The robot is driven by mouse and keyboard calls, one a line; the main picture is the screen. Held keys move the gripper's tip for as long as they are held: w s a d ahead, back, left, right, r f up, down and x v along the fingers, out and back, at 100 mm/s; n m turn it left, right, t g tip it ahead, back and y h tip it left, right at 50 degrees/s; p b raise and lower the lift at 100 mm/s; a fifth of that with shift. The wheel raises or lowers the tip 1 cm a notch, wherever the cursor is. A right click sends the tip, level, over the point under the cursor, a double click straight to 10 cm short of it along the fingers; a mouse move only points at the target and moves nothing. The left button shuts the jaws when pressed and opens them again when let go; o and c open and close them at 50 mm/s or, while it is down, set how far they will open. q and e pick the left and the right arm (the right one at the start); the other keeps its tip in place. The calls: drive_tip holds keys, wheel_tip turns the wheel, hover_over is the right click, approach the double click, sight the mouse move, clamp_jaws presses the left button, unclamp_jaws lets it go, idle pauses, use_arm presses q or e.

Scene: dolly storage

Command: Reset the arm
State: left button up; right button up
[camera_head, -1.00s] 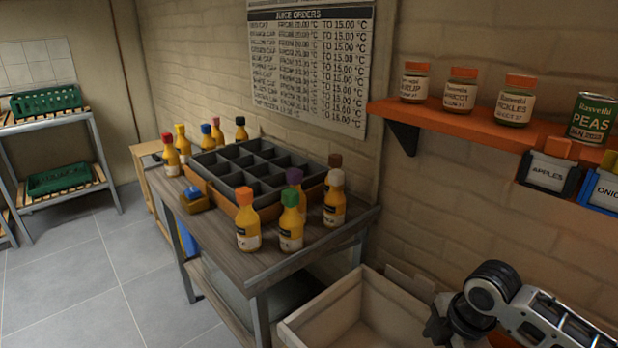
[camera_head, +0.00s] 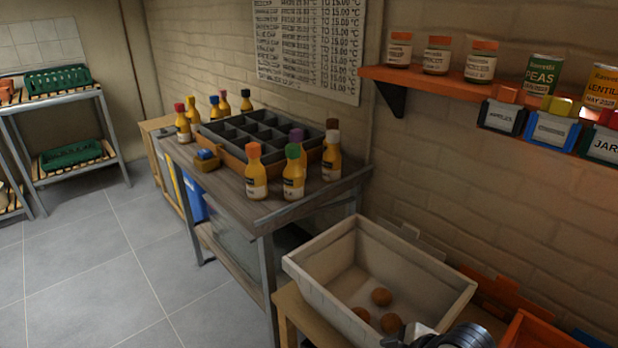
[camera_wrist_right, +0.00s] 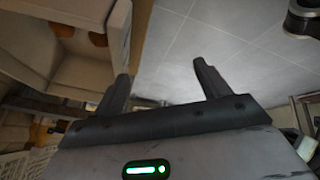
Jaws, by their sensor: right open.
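My right gripper (camera_wrist_right: 160,88) shows in the right wrist view with its two dark fingers spread apart and nothing between them. Grey floor tiles lie beyond the fingers. In the head view only a part of my arm (camera_head: 455,337) shows at the bottom edge, in front of the pale bin (camera_head: 325,287). The same bin appears at the upper left of the right wrist view, beside the left finger and apart from it. My left gripper is in neither view.
The bin holds a few round brown items (camera_head: 381,297). Left of it, a table (camera_head: 225,188) carries a black divided crate (camera_head: 228,134) and several juice bottles (camera_head: 294,172). A shelf (camera_head: 455,83) with jars and cans juts from the wall. Floor at left is clear.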

drive_tip(key=s+f+m+t+b, duration=0.1)
drive_tip(key=s+f+m+t, duration=0.1)
drive_tip(key=s+m+t, duration=0.4)
drive_tip(key=s+m, duration=0.4)
drive_tip(key=m, duration=0.2)
drive_tip(key=shift+s+h+b, duration=0.25)
drive_tip(key=shift+h+b, duration=0.15)
